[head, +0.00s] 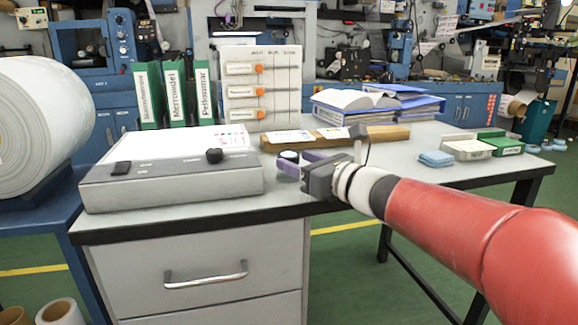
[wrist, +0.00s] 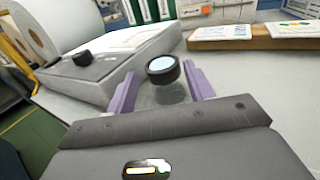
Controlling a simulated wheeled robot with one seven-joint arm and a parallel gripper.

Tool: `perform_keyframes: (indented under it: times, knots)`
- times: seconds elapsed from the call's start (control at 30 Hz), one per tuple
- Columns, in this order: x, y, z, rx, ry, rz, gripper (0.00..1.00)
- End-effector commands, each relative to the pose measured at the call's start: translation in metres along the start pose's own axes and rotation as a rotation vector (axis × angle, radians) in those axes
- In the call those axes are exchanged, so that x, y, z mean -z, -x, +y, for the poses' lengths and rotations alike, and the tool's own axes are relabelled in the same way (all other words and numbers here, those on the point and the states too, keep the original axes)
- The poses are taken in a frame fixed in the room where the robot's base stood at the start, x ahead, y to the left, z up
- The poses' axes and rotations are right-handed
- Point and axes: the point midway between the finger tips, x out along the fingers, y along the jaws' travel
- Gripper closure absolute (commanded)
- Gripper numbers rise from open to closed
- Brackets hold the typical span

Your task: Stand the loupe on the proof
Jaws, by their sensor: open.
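The loupe (head: 289,157), with a black ring, a pale lens and a clear lower part, stands upright on the grey table near its front edge. In the wrist view the loupe (wrist: 163,72) sits between the two purple fingers of my open gripper (wrist: 161,88), with a gap on both sides. In the head view my gripper (head: 298,165) is low over the table and partly hides the loupe. The proof (head: 185,146), a white sheet with coloured marks, lies on top of the grey sloped box (head: 175,187) to the left.
A wooden bar (head: 385,134) with cards lies behind the loupe. Blue pads (head: 436,158) lie at right.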

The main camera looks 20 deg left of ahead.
Motion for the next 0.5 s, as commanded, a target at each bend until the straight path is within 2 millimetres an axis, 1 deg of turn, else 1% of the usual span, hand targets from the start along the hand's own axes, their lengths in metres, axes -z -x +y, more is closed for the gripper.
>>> perform_keyframes:
  times: [0.17, 0.3, 0.4, 0.5]
  knots:
    - [-0.004, -0.023, -0.002, 0.001, -0.003, 0.001, 0.47]
    - [-0.004, -0.044, -0.004, 0.0, -0.005, 0.001, 0.47]
    - [-0.003, -0.054, -0.004, 0.002, -0.005, 0.0, 0.47]
    - [-0.003, -0.058, -0.004, 0.002, -0.005, -0.001, 0.47]
